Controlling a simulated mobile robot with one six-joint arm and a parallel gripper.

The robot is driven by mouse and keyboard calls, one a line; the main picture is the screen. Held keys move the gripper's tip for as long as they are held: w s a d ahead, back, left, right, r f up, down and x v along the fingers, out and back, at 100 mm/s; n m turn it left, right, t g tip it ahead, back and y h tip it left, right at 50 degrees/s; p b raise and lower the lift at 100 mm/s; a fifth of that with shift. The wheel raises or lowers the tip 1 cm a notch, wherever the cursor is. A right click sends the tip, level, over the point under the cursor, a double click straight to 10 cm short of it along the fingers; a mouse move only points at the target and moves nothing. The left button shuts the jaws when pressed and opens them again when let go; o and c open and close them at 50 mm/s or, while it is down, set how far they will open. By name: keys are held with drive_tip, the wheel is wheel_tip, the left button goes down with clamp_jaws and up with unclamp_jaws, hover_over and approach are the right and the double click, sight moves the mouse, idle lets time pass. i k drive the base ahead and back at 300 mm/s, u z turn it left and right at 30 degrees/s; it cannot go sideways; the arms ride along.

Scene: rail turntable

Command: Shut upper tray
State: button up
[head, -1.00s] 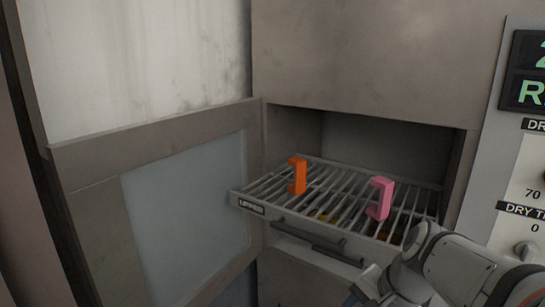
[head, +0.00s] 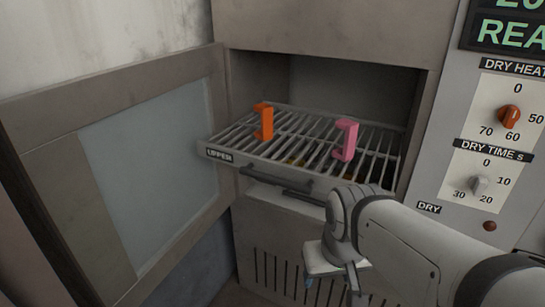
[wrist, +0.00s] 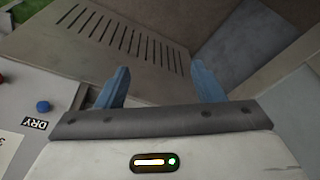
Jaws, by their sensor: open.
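The upper tray (head: 226,156), a wire rack with a front plate labelled UPPER, is pulled out of the cabinet opening in the head view. An orange piece (head: 264,121) and a pink piece (head: 346,140) stand on its bars. A dark handle (head: 274,181) runs along its front. My gripper (head: 322,279) is below and in front of the tray, apart from it, its fingers partly hidden by my wrist. In the wrist view its two blue fingers (wrist: 159,88) are spread with nothing between them, facing the slotted lower panel.
The cabinet door (head: 120,170) stands swung open on the left, beside the tray. A control panel (head: 500,150) with dials is on the right. A slotted lower panel (head: 285,275) is below the opening. Yellowish things show through the tray's bars.

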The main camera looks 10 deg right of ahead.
sight(303, 179)
drive_tip(key=u, duration=1)
drive_tip(key=k, duration=1)
drive_tip(key=z, duration=0.8)
drive_tip(key=i, duration=1)
drive_tip(key=z, duration=0.05)
